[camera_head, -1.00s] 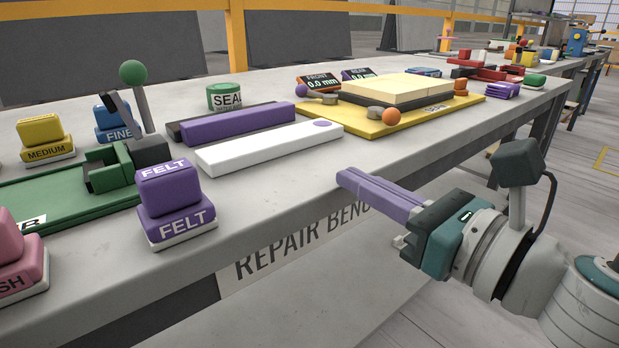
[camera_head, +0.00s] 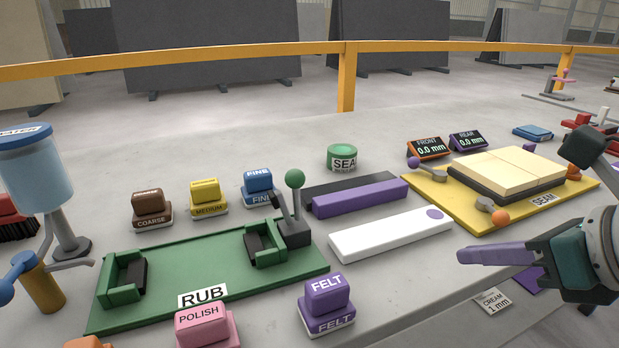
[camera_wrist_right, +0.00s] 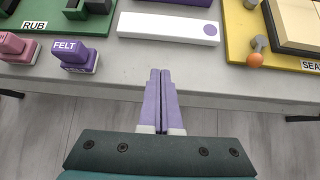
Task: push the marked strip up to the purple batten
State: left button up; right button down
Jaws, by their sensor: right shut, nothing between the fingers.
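The marked strip is a long white bar (camera_head: 385,236) with a purple dot at its right end, lying flat on the bench. It also shows in the right wrist view (camera_wrist_right: 165,26). The purple batten (camera_head: 360,198) lies behind it, roughly parallel, with a strip of bare bench between them. A dark bar lies against the batten's far side. My right gripper (camera_head: 462,256) has purple fingers, shut and empty, in front of the strip near the bench's front edge. In the right wrist view its fingertips (camera_wrist_right: 160,72) point at the strip's near side, apart from it. My left gripper is out of view.
A green RUB fixture (camera_head: 200,283) with a lever stands left of the strip. A purple FELT block (camera_head: 328,303) sits in front of its left end. A yellow SEAM board (camera_head: 430,197) lies to the right. A green tin (camera_head: 342,158) stands behind the batten.

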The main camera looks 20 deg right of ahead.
aim_at(402, 246)
jog(key=shift+g, duration=0.3)
jog(key=b+x, duration=0.1)
jog(key=x, duration=0.2)
jog(key=b+x, duration=0.1)
jog(key=x, duration=0.2)
jog(key=d+b+x, duration=0.1)
jog(key=x, duration=0.3)
jog(key=shift+s+f, duration=0.25)
jog(key=shift+f, duration=0.1)
jog(key=shift+w+r, duration=0.15)
jog(key=shift+w, duration=0.8)
jog(key=shift+w+r, duration=0.1)
jog(key=shift+w, duration=0.8)
